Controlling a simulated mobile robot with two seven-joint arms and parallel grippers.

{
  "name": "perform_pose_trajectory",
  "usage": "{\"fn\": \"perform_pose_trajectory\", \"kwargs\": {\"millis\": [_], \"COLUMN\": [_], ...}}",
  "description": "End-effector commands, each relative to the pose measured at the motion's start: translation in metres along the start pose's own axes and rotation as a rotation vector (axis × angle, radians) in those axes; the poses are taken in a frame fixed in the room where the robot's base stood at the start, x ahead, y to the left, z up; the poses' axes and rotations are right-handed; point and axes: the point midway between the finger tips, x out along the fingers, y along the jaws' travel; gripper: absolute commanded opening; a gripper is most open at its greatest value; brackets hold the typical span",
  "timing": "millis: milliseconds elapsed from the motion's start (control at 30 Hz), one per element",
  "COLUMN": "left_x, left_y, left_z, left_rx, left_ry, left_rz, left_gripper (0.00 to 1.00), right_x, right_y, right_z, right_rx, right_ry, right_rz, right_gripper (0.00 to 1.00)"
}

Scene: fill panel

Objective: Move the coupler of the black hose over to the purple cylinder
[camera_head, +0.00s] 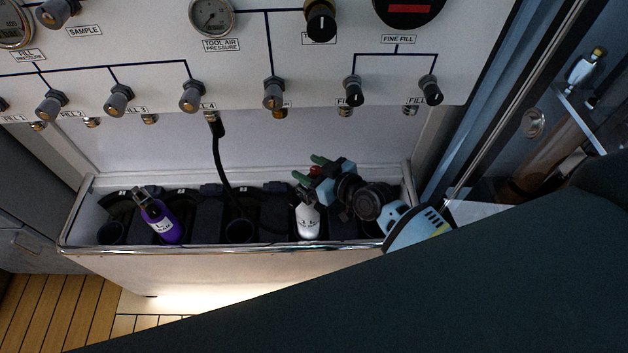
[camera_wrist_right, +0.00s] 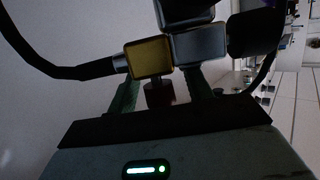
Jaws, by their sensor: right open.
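The purple cylinder (camera_head: 163,222) stands tilted in the left part of the trough, its dark valve at the top. A white cylinder (camera_head: 308,222) stands right of the middle. The black hose (camera_head: 217,160) hangs from the panel into the trough and also shows at the left of the right wrist view (camera_wrist_right: 60,71). There it ends at the coupler, a brass-coloured block (camera_wrist_right: 150,57) beside a dark block. My right gripper (camera_head: 306,167) is above the white cylinder. It is open, its green fingers (camera_wrist_right: 159,88) on either side of a dark red knob (camera_wrist_right: 158,95) below the coupler. Contact is unclear.
The trough's metal front rim (camera_head: 200,248) and dark holders (camera_head: 210,200) surround the cylinders. The panel with valve knobs (camera_head: 118,100) and gauges overhangs behind. A door frame (camera_head: 480,120) stands at right. A large dark shape hides the lower right.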

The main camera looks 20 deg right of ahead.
Motion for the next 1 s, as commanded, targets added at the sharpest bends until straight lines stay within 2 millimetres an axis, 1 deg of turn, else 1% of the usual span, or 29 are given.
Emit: {"fn": "perform_pose_trajectory", "kwargs": {"millis": [167,567,867,1000], "left_x": [0.0001,0.0003,0.0003,-0.0002], "left_y": [0.0006,0.0007,0.0007,0.0005], "left_z": [-0.0012,-0.002,-0.0023,-0.0046], "left_rx": [-0.002,-0.002,-0.002,-0.001], "left_ry": [0.002,0.004,0.004,0.008], "left_rz": [0.0,0.0,0.0,0.0], "left_gripper": [0.53,0.53,0.53,0.53], "right_x": [0.0,-0.0003,-0.0003,-0.0015], "right_y": [-0.0002,-0.0002,0.0,-0.0002], "right_z": [-0.0003,-0.0001,-0.0018,-0.0066], "right_rx": [0.0,0.0,0.0,0.0], "right_ry": [0.0,0.0,0.003,0.004], "right_rz": [0.0,-0.001,0.0,-0.001], "right_gripper": [0.51,0.0,0.0,0.0]}}
